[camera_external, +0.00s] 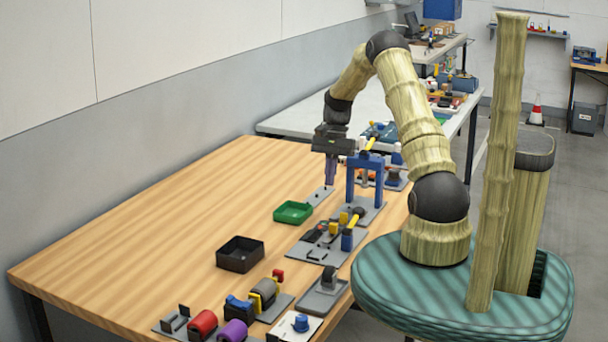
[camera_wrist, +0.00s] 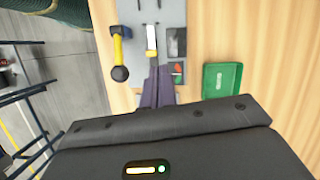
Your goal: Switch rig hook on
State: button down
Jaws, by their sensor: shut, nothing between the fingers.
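No part is clearly labelled as the rig hook, and I cannot tell which one it is. A blue gantry frame (camera_external: 352,180) stands on a grey plate, with a yellow handle (camera_external: 371,142) at its top. In the wrist view a yellow handle (camera_wrist: 118,50) ends in a black knob. Beside it a grey plate (camera_wrist: 140,14) carries a white bar (camera_wrist: 151,37), a dark panel (camera_wrist: 176,42) and a small red and green part (camera_wrist: 177,69). My gripper (camera_external: 330,182) points down just left of the gantry, purple fingers shut and empty. Its fingers (camera_wrist: 155,82) hide part of the plate.
A green tray (camera_external: 293,212) and a black tray (camera_external: 240,240) stand on the wooden table (camera_external: 150,225). A plate with a yellow-handled lever (camera_external: 355,216) lies in front of the gantry. Several fixtures, including a red cylinder (camera_external: 203,322), fill the near end. The table's left side is clear.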

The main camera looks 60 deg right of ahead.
aim_at(332, 225)
jog(key=shift+m+y, duration=0.4)
jog(key=shift+m, duration=0.5)
jog(key=d, duration=0.1)
jog(key=s+d+f, duration=0.1)
jog(key=d, duration=0.1)
jog(key=s+d+f, duration=0.1)
jog(key=shift+s+d+f, duration=0.1)
jog(key=shift+s+d, duration=0.05)
jog(key=shift+s, duration=0.05)
jog(key=p+x, duration=0.3)
jog(key=x, duration=0.7)
jog(key=shift+w, duration=0.15)
jog(key=shift+a, duration=1.55)
